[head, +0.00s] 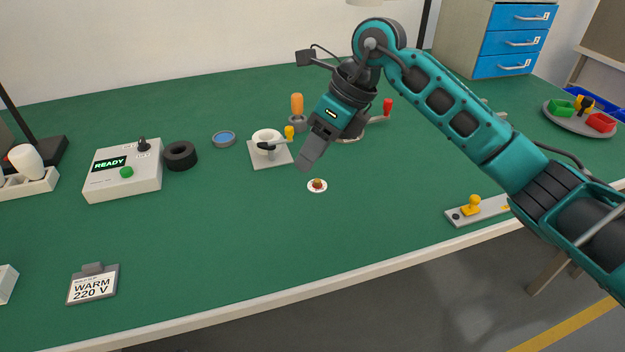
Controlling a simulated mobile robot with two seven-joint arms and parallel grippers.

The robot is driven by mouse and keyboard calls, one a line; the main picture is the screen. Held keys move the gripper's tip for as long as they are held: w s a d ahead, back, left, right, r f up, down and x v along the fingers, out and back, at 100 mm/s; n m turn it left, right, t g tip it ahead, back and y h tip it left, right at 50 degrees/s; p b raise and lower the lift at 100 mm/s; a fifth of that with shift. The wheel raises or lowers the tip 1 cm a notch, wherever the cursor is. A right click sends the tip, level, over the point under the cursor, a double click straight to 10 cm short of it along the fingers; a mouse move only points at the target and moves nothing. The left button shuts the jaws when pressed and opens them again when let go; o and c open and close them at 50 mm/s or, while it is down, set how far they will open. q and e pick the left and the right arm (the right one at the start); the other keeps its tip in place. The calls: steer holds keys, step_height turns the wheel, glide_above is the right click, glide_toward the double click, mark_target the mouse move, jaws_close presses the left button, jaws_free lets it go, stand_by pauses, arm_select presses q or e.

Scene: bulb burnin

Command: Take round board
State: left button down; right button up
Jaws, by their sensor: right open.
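The round board (312,189) is a small white disc with a brown and green part on top. It lies flat on the green bench top, near the middle of the head view. My right gripper (308,162) points down and to the left, just above and slightly left of the board in the picture. It is open, and no object shows between its fingers. It seems apart from the board, but the exact height gap is hard to tell. My left gripper is not in view.
A grey fixture (283,158) with a white ring and black-handled clamp stands left of my gripper. A black ring (180,156), a blue-topped dish (223,139) and a grey READY box (122,172) are further left. A yellow-knobbed bar (471,212) lies right. The front middle bench is clear.

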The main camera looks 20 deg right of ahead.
mark_target(318, 180)
steer(key=w+d+r+h, duration=0.1)
steer(key=w+d+h, duration=0.2)
steer(key=d, duration=0.2)
steer(key=shift+t, duration=0.4)
steer(key=b+x, duration=0.1)
steer(key=x, duration=0.5)
steer(key=b+x, duration=0.1)
steer(key=x, duration=0.4)
steer(key=shift+a+f, duration=0.3)
steer(key=shift+f, duration=0.1)
steer(key=shift+s, duration=0.1)
jaws_close()
